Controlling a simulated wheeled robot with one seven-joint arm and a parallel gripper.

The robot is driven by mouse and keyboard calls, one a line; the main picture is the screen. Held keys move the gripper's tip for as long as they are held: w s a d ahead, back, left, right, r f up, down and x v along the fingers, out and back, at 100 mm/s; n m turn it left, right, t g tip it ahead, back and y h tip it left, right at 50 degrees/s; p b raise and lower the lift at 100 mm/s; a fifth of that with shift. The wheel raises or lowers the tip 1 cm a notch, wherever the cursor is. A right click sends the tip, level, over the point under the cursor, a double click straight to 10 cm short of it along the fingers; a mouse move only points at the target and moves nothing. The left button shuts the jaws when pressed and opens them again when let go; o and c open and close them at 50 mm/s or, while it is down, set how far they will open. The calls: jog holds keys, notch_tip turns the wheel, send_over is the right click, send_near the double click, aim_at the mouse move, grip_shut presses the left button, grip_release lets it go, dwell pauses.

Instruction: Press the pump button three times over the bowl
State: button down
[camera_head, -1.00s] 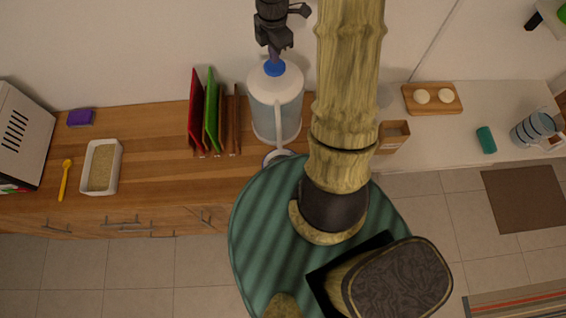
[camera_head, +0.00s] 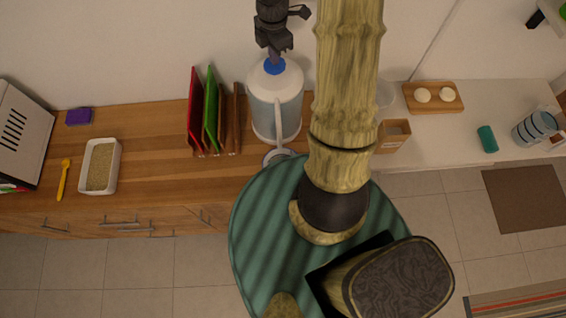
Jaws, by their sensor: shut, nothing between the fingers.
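The pump dispenser (camera_head: 275,100) is a large pale jug with a long spout toward the front, standing upright on the wooden counter. Its blue pump button (camera_head: 275,66) is on top. The rim of a small bowl (camera_head: 272,157) shows below the spout tip; most of it is hidden by the spout and my body. My gripper (camera_head: 275,57) is shut and empty, pointing down with its fingertips right at the blue button. I cannot tell from this view whether they touch it.
Red and green boards (camera_head: 211,110) stand in a rack left of the dispenser. A white dish of grain (camera_head: 101,167) and a yellow spoon (camera_head: 63,180) lie farther left. A wooden box (camera_head: 394,135) stands to the right. The counter between rack and dish is clear.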

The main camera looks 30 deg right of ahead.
jog(key=shift+f+b, duration=0.35)
jog(key=shift+f, duration=0.65)
jog(key=shift+f+b, duration=0.25)
jog(key=shift+b, duration=0.05)
jog(key=shift+r, duration=0.1)
jog(key=shift+r+p, duration=1.85)
jog(key=shift+p, duration=0.1)
